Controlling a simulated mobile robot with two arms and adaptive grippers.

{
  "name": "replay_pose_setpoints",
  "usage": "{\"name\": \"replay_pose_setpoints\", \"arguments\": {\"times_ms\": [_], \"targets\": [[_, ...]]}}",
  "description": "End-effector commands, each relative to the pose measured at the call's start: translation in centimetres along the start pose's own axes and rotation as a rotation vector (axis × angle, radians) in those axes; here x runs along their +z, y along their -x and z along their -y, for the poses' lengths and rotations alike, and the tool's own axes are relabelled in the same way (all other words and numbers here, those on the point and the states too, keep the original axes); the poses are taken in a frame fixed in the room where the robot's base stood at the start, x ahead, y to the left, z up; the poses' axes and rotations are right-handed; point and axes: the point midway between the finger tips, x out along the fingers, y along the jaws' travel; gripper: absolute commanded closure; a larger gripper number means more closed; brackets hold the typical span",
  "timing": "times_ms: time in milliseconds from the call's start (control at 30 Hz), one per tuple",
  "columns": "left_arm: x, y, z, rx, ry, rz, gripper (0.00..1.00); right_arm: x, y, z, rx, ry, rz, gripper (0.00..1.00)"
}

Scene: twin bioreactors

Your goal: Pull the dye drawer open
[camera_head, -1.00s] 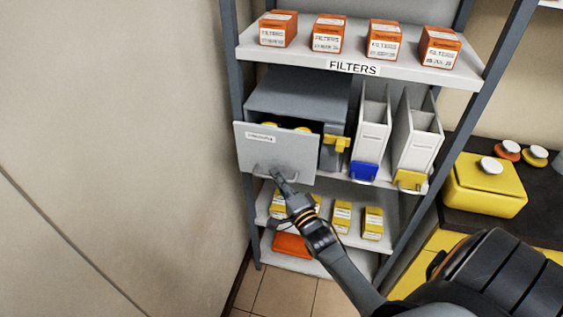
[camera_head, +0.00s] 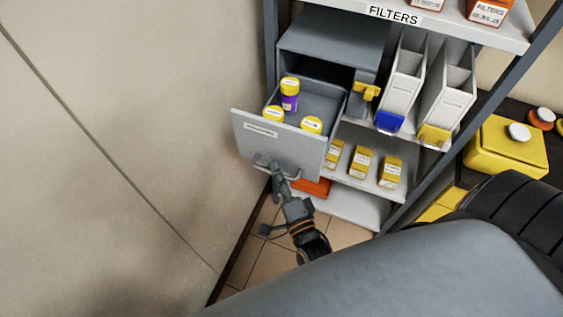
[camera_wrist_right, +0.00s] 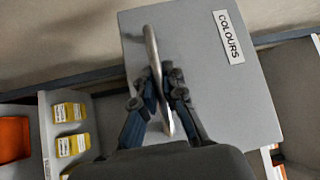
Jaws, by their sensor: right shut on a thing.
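The grey dye drawer (camera_head: 262,147) stands pulled out of its grey cabinet (camera_head: 330,45) on the shelf in the head view. Three yellow-capped containers show inside it; one has a purple body (camera_head: 290,95). My right gripper (camera_head: 277,172) is at the drawer's front, at the handle. In the right wrist view my gripper (camera_wrist_right: 162,95) is shut on the metal bar handle (camera_wrist_right: 152,55), beside a label reading COLOURS (camera_wrist_right: 229,37) on the drawer front. My left gripper is not in view.
A wall (camera_head: 130,150) runs close to the drawer's left. White bins with a blue front (camera_head: 389,122) and a yellow front (camera_head: 434,136) stand to the right. Yellow boxes (camera_head: 361,162) sit on the shelf below. Tiled floor lies in front.

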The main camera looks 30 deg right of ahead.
Motion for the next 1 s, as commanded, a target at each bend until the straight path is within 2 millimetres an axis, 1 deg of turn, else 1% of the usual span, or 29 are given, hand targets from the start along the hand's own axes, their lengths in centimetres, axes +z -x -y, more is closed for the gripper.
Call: {"name": "replay_pose_setpoints", "arguments": {"times_ms": [400, 433, 467, 800, 867, 967, 1000], "targets": [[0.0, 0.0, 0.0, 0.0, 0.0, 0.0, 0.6, 0.2, 0.2, -0.1, 0.003, 0.0, 0.002, 1.0], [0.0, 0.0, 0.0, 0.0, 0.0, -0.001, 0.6, 0.2, 0.2, -0.1, 0.003, 0.0, 0.002, 0.86], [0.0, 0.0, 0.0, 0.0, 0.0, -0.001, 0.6, 0.2, 0.2, -0.1, 0.003, 0.0, 0.002, 0.8], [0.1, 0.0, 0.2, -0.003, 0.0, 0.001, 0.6, 0.2, 0.4, 0.0, 0.001, 0.0, 0.001, 0.8], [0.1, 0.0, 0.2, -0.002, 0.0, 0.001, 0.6, 0.2, 0.8, 0.0, 0.002, 0.0, 0.001, 0.8], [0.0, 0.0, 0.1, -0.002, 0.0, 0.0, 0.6, 0.2, 2.2, -0.1, 0.004, 0.0, 0.002, 0.8], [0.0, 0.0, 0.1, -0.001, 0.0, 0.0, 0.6, 0.2, 3.0, -0.1, 0.005, 0.001, 0.002, 0.8]]}}
